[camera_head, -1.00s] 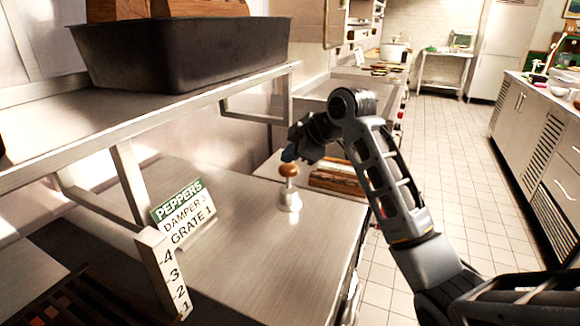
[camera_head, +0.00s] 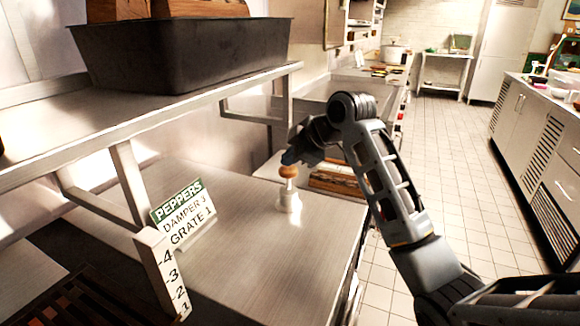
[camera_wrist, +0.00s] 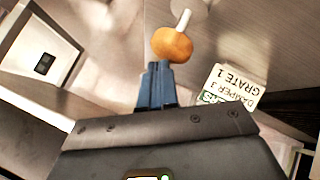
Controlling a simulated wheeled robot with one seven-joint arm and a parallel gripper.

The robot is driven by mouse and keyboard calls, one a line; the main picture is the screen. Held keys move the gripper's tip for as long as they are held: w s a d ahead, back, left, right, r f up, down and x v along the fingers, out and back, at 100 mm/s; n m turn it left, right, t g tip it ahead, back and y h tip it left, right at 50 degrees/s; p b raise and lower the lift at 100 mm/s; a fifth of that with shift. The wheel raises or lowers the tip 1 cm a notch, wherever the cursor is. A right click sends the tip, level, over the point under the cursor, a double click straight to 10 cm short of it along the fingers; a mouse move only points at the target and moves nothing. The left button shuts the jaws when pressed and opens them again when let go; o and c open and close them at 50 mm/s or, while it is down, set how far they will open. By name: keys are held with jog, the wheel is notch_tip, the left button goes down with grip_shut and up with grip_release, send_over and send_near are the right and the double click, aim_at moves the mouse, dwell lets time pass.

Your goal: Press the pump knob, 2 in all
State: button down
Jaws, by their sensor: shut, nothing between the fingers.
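The pump stands upright on the steel counter, with a round orange-brown knob (camera_head: 288,171) on a thin pale stem above a white base (camera_head: 289,200). In the wrist view the knob (camera_wrist: 172,44) is just beyond my fingertips, with the stem and base behind it. My gripper (camera_head: 288,157) is shut and empty, its blue fingers together right at the top of the knob. The shut fingers also show in the wrist view (camera_wrist: 158,72). I cannot tell whether the tips touch the knob.
A sign reading PEPPERS, DAMPER 3, GRATE 1 (camera_head: 184,214) and a numbered post (camera_head: 163,272) stand left of the pump. A shelf (camera_head: 140,112) with a black tub (camera_head: 180,55) hangs over the counter's left. The counter (camera_head: 250,255) in front of the pump is clear.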

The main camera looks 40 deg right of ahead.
aim_at(291, 169)
jog(key=shift+f+b, duration=0.7)
jog(key=shift+f, duration=0.7)
dwell(1.0)
dwell(0.4)
jog(key=shift+r+p, duration=1.7)
jog(key=shift+r, duration=0.45)
jog(key=shift+r+p, duration=1.7)
jog(key=shift+r, duration=0.8)
jog(key=shift+d, duration=0.1)
